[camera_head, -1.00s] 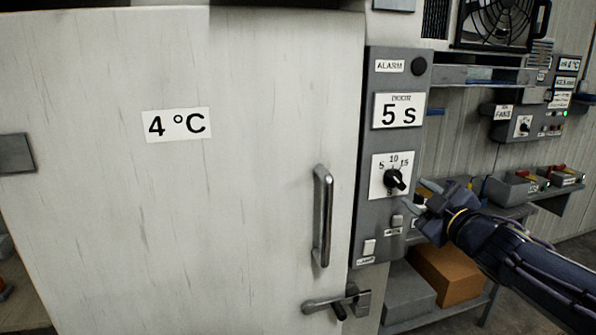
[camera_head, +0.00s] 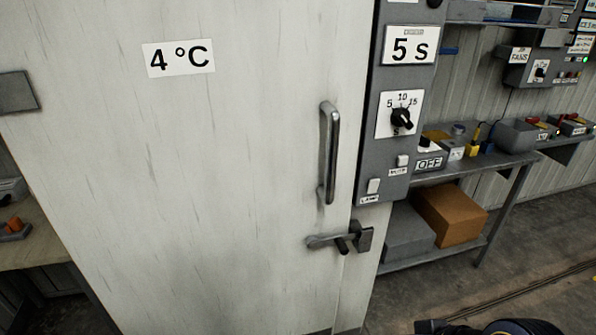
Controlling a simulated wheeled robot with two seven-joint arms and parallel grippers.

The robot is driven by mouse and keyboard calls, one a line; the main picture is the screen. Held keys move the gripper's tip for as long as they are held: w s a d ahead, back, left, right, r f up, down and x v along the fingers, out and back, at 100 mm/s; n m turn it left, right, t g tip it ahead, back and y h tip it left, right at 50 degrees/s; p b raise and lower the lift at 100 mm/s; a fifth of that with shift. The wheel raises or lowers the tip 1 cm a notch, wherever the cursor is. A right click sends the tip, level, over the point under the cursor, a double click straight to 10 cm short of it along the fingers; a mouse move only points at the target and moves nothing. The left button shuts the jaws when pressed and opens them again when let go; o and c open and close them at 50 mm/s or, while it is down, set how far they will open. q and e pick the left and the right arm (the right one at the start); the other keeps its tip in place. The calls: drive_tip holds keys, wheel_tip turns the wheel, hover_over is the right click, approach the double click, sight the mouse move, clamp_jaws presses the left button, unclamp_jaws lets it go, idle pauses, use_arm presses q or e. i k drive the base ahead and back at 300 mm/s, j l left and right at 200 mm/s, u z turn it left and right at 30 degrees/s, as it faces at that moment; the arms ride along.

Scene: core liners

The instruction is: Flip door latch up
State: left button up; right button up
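The door latch (camera_head: 340,240) is a grey metal lever low on the right edge of the white door (camera_head: 200,200). Its lever lies roughly horizontal, pointing left from its mount on the frame. A vertical metal door handle (camera_head: 329,152) is above it. The door looks shut. A dark piece of my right arm (camera_head: 490,327) shows at the bottom edge, right of the latch and well below it. The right gripper's fingers cannot be made out there. My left gripper is not in view.
A grey control panel (camera_head: 408,75) with a dial and switches stands right of the door. A shelf (camera_head: 450,170) with small boxes is behind it, with a cardboard box (camera_head: 449,214) below. The floor (camera_head: 540,245) at lower right is open.

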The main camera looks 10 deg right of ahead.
sight(312, 242)
drive_tip(key=j+z, duration=0.1)
drive_tip(key=z, duration=0.35)
drive_tip(key=j+z, duration=0.15)
drive_tip(key=z, duration=0.35)
drive_tip(key=k+j+z, duration=0.25)
drive_tip(key=j, duration=0.15)
drive_tip(key=k+j+z, duration=0.1)
drive_tip(key=j+z, duration=0.2)
drive_tip(key=k+j+z, duration=0.25)
drive_tip(key=j, duration=0.2)
drive_tip(key=k+j, duration=0.3)
drive_tip(key=k+j+z, duration=0.1)
drive_tip(key=k+j, duration=0.2)
drive_tip(key=j, duration=0.25)
